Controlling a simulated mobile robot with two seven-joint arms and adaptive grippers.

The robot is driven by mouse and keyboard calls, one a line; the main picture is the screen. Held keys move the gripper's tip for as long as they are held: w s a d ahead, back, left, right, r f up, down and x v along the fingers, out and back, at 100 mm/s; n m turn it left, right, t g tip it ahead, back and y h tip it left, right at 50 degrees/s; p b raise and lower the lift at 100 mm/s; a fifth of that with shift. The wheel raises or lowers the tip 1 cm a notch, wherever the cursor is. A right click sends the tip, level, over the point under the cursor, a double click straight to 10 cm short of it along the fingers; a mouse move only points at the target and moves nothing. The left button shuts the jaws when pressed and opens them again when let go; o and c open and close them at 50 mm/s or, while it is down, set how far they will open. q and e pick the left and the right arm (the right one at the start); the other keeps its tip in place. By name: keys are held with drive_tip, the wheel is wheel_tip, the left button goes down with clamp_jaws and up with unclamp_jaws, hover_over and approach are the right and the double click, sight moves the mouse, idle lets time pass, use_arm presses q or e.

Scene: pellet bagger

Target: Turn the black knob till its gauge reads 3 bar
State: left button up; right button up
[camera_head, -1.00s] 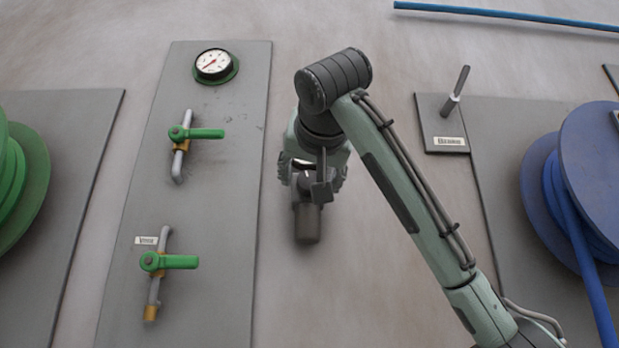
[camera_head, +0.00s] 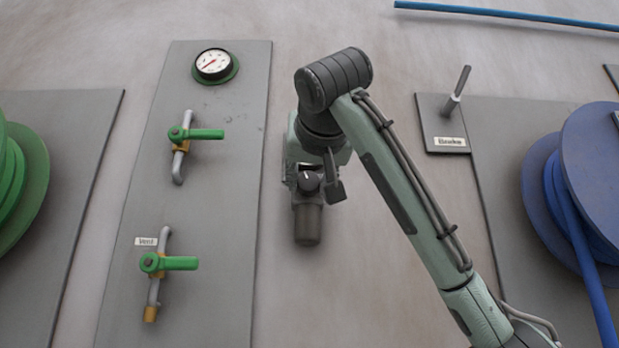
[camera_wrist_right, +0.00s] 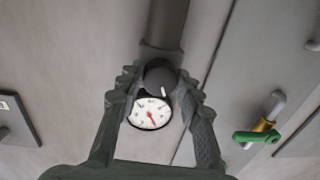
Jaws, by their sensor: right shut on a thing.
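The black knob (camera_wrist_right: 160,76) sits between the fingers of my right gripper (camera_wrist_right: 157,88) in the wrist view. The gripper is shut on it. A white mark shows on the knob's edge. The knob's gauge (camera_wrist_right: 151,114) is a white dial just below it in this view. Its red needle points down and slightly right in the picture, and the numbers are too small to read. In the head view my right gripper (camera_head: 312,180) is at the knob (camera_head: 307,183), above a dark cylinder (camera_head: 307,225); the gauge face is hidden there. My left gripper is not in view.
A grey panel (camera_head: 215,230) to the left bears another gauge (camera_head: 214,64) and two green-handled valves (camera_head: 206,134) (camera_head: 181,263). To the right are a lever labelled Brake (camera_head: 455,90) and a blue reel (camera_head: 598,170). A green reel (camera_head: 30,190) is at far left.

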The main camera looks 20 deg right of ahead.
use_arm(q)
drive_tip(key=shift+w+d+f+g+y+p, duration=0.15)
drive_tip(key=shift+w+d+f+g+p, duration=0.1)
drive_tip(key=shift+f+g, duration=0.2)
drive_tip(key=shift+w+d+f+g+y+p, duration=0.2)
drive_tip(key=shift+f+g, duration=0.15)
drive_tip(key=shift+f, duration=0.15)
use_arm(e)
drive_tip(key=shift+n, duration=1.8)
drive_tip(key=o, duration=1.2)
drive_tip(key=shift+c, duration=0.2)
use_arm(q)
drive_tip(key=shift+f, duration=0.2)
use_arm(e)
drive_tip(key=shift+s, duration=0.1)
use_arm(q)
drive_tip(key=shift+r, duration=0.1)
use_arm(e)
drive_tip(key=v, duration=1.2)
drive_tip(key=shift+r, duration=0.1)
